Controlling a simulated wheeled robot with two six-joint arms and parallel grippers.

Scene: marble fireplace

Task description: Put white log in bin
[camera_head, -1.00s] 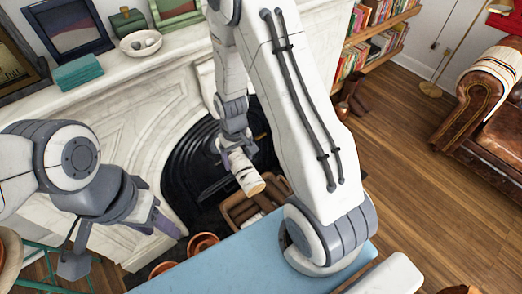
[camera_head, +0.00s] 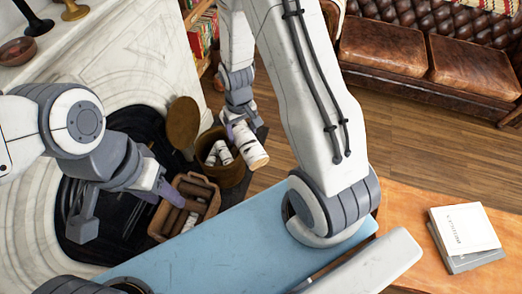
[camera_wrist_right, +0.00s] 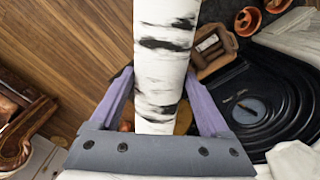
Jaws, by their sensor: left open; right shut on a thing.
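The white log (camera_head: 250,148) has black birch markings and a cut tan end. My right gripper (camera_head: 234,122) is shut on it and holds it tilted, over or beside the right part of a round wooden bin (camera_head: 241,176). I cannot tell the exact height. In the right wrist view the log (camera_wrist_right: 160,60) runs between the purple fingers and hides much behind it. The bin is open, with white logs (camera_head: 219,152) inside. My left gripper (camera_head: 125,207) is open and empty, near the hearth and left of a basket.
A brown basket (camera_head: 208,208) with brown logs and a whitish one stands in front of the bin. A round wooden lid (camera_head: 183,122) stands upright behind. A blue surface (camera_head: 200,255) lies nearer me. Wooden floor (camera_head: 400,110) is clear to the right.

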